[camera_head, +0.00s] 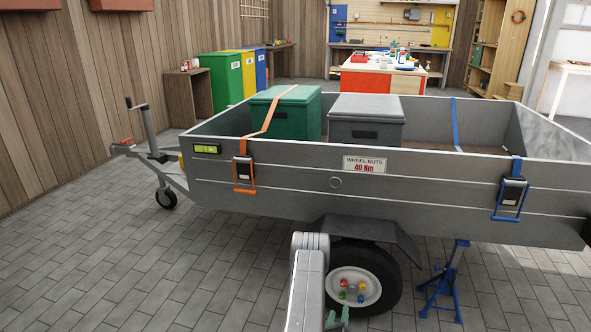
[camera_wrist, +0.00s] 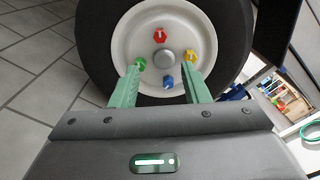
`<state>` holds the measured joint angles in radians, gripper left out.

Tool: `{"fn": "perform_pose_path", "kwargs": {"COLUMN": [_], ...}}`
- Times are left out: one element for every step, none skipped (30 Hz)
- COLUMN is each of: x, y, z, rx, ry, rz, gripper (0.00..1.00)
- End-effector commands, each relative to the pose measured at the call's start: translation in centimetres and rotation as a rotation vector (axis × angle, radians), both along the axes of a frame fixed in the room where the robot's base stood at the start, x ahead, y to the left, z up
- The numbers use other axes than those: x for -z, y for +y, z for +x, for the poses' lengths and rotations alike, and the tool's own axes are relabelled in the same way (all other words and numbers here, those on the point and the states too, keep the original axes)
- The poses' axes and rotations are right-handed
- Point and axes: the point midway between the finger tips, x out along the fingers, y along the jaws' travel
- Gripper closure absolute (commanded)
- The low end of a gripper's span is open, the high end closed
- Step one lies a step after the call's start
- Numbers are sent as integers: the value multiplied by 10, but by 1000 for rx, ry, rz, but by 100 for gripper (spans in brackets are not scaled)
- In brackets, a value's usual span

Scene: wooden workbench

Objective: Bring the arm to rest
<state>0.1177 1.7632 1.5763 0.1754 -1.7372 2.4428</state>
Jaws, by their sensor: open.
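My gripper (camera_wrist: 160,72) is open, with its two green fingers pointing at the trailer wheel (camera_wrist: 121,40) and nothing held between them. The wheel has a pale rim and a grey hub (camera_wrist: 165,60). Around the hub are a red nut (camera_wrist: 159,35), a yellow nut (camera_wrist: 190,58), a blue nut (camera_wrist: 168,83) and a green nut (camera_wrist: 139,63). In the head view my arm (camera_head: 308,285) reaches up from the bottom, and the gripper (camera_head: 337,320) shows just left of the wheel's (camera_head: 386,280) lower part. I cannot tell whether the fingers touch the wheel.
A grey trailer (camera_head: 280,180) stands over the wheel, carrying a green box (camera_head: 290,115) and a grey box (camera_head: 365,125). A blue jack stand (camera_head: 443,285) is right of the wheel. The paved floor (camera_head: 130,270) at left is clear.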

Motion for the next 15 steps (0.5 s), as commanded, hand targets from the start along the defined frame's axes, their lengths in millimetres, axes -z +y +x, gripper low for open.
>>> {"fn": "perform_pose_path", "kwargs": {"x": [2,2,2,3,3,3,3,4,3,4,4,4,4,4,4], "y": [-3,-5,-7,-9,-11,-13,-14,-16,-19,-20,-22,-24,-26,-27,-29], "z": [9,14,22,28,34,41,47,53,61,67,72,79,84,89,95], "rx": [1,2,2,1,0,0,0,1,1,1,1,1,1,1,0], "ry": [-5,-6,-6,-7,-6,-7,-6,-6,-6,-6,-6,-5,-6,-5,-6], "rz": [0,-1,-1,0,0,0,0,-1,-1,-1,-1,0,-1,0,-1], "gripper": [58,58,58,58,58,58,58,58,58,58,58,58,58,58,58]}}
